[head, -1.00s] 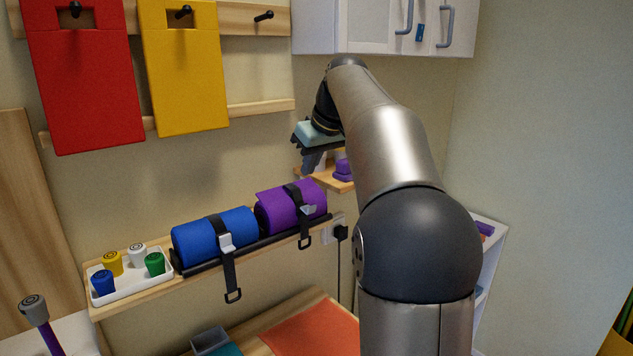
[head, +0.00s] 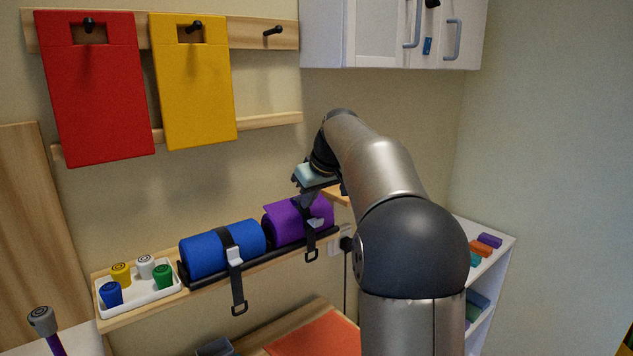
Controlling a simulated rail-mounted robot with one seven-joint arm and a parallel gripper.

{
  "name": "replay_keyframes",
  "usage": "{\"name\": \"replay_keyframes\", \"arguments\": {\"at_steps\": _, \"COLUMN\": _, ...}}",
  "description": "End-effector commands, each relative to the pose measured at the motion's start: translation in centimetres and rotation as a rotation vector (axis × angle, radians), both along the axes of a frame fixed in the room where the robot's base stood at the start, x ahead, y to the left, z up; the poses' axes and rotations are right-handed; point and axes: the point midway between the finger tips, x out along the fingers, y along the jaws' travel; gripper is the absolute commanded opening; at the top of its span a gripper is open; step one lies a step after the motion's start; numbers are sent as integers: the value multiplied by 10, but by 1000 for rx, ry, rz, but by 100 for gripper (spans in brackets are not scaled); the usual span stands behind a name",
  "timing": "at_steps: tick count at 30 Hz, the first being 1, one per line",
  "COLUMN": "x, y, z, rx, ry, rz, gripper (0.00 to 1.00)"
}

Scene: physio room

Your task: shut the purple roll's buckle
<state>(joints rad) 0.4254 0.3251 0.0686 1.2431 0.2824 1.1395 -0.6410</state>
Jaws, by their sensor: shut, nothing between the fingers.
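The purple roll (head: 282,224) lies in a black rack on the wooden wall shelf, at the right of the blue roll. A black strap with a grey buckle (head: 316,222) crosses its right part, and the strap's end hangs below the shelf edge with a black loop. My gripper (head: 305,203) is shut and empty, pointing down just above the purple roll near its strap. It hides the top of the strap. I cannot tell whether the fingertips touch the roll or buckle, or whether the buckle is latched.
The blue roll (head: 205,254) has a similar strap and hanging loop. A white tray (head: 135,305) with several coloured pegs stands at the shelf's left end. A white cabinet (head: 350,35) hangs above, and a white shelf unit (head: 497,250) stands at right.

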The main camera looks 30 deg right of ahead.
Motion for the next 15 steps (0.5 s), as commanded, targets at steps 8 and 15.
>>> {"name": "replay_keyframes", "arguments": {"at_steps": 8, "x": -24, "y": -5, "z": -15, "rx": -1, "ry": -1, "rz": -2, "gripper": 0}}
{"name": "replay_keyframes", "arguments": {"at_steps": 15, "x": -33, "y": -7, "z": -18, "rx": 0, "ry": 0, "rz": -1, "gripper": 0}}
